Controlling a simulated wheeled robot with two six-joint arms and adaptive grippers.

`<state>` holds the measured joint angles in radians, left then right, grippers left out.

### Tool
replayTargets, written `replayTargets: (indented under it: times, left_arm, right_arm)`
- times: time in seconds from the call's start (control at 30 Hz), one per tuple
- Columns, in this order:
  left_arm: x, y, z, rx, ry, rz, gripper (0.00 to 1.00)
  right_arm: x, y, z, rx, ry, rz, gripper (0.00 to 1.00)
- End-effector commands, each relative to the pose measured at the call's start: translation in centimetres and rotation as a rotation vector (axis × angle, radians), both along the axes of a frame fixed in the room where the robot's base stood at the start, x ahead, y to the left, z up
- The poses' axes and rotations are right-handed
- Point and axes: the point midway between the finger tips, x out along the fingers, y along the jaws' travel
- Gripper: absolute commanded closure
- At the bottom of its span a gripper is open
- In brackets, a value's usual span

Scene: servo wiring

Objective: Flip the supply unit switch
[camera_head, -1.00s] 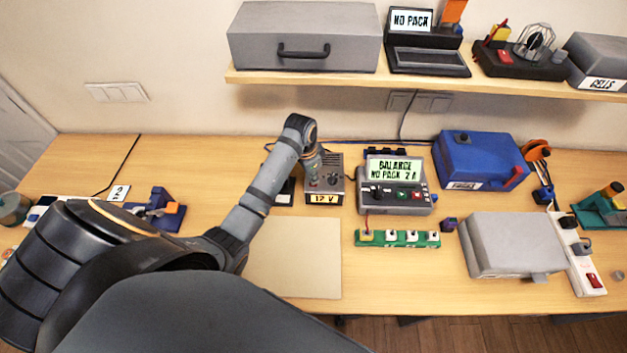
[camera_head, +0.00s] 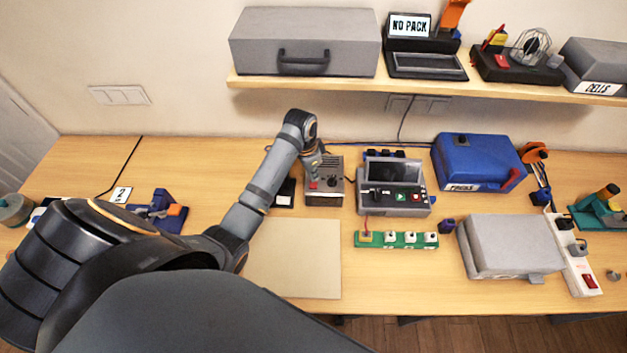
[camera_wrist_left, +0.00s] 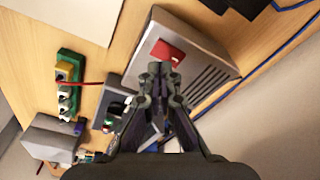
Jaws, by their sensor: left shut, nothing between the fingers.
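My left gripper (camera_head: 315,176) points down over the supply unit's left part. In the left wrist view my left gripper (camera_wrist_left: 160,72) is shut and empty, its tips right by the red switch. I cannot tell whether they touch it. My right gripper is out of view.
The charger (camera_head: 392,197) with a dark screen stands right of the supply unit. A green strip (camera_head: 397,240) lies in front, with a red wire to it. A blue box (camera_head: 478,160) and grey case (camera_head: 512,247) stand farther right. A bare mat (camera_head: 295,260) lies in front.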

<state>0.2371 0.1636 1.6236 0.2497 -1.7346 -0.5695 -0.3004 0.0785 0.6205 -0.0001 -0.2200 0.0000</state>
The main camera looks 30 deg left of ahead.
Motion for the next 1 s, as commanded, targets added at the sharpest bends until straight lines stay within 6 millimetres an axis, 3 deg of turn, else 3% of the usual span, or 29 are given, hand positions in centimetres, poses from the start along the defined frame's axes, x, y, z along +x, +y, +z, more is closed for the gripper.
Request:
replayTargets:
  times: [0.4,1.0]
  left_arm:
    - [0.0,0.0,3.4,-0.001,-0.001,0.0,1.0]
    - [0.0,0.0,3.5,0.0,0.0,0.0,1.0]
  right_arm:
    - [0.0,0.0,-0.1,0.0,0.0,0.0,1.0]
    - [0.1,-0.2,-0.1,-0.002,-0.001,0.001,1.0]
